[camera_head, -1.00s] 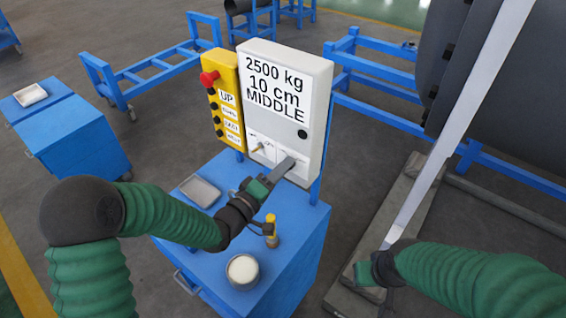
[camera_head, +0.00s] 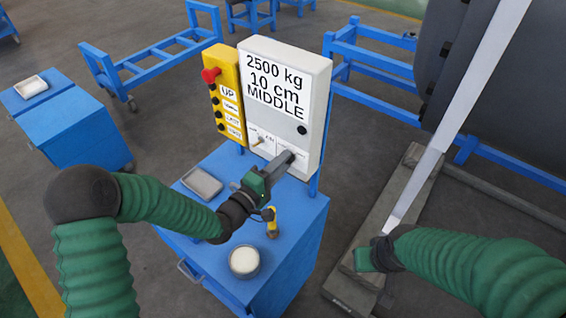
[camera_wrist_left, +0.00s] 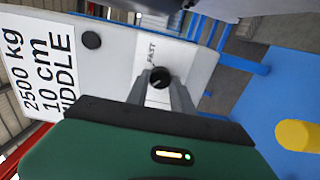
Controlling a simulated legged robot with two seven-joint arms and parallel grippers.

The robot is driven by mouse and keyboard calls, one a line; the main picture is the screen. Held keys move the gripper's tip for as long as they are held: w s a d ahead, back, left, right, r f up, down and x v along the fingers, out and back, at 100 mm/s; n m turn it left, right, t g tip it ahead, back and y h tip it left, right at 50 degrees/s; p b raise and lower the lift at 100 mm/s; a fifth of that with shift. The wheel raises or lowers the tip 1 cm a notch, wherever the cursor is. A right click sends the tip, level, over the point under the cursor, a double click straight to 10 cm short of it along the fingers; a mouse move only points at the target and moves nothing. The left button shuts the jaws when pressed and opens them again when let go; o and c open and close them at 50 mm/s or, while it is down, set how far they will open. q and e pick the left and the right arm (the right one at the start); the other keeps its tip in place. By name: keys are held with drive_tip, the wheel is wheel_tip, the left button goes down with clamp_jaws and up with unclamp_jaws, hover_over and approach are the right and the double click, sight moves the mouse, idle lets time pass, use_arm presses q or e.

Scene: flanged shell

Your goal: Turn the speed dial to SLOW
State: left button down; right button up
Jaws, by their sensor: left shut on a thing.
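The white control box (camera_head: 290,85) stands upright at the back of the blue cabinet, its display reading 2500 kg, 10 cm, MIDDLE. The speed dial is a round black knob (camera_wrist_left: 160,77) on its lower front, seen in the left wrist view with a FAST label beside it. My left gripper (camera_head: 289,157) reaches the lower right of the box; its fingers (camera_wrist_left: 161,84) are shut on the knob's sides. In the head view the fingers hide the knob. My right gripper (camera_head: 366,260) is low at the right, away from the box; its fingers are hidden.
A yellow button panel (camera_head: 226,97) with a red knob adjoins the box. A small lever (camera_head: 258,141) sits left of my left fingers. The blue cabinet top (camera_head: 290,225) holds a grey tray (camera_head: 202,182), a white-filled bowl (camera_head: 244,261) and a yellow-topped object (camera_head: 271,227).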

use_arm(q)
drive_tip(key=shift+a+f, duration=0.15)
drive_tip(key=c, duration=1.3)
unclamp_jaws()
drive_tip(key=shift+w, duration=0.1)
drive_tip(key=shift+o, duration=1)
drive_tip(key=shift+a, duration=0.1)
drive_tip(key=p+v, duration=0.4)
drive_tip(key=v, duration=1.2)
drive_tip(key=shift+s+a+p, duration=0.3)
drive_tip(key=shift+d+f, duration=0.1)
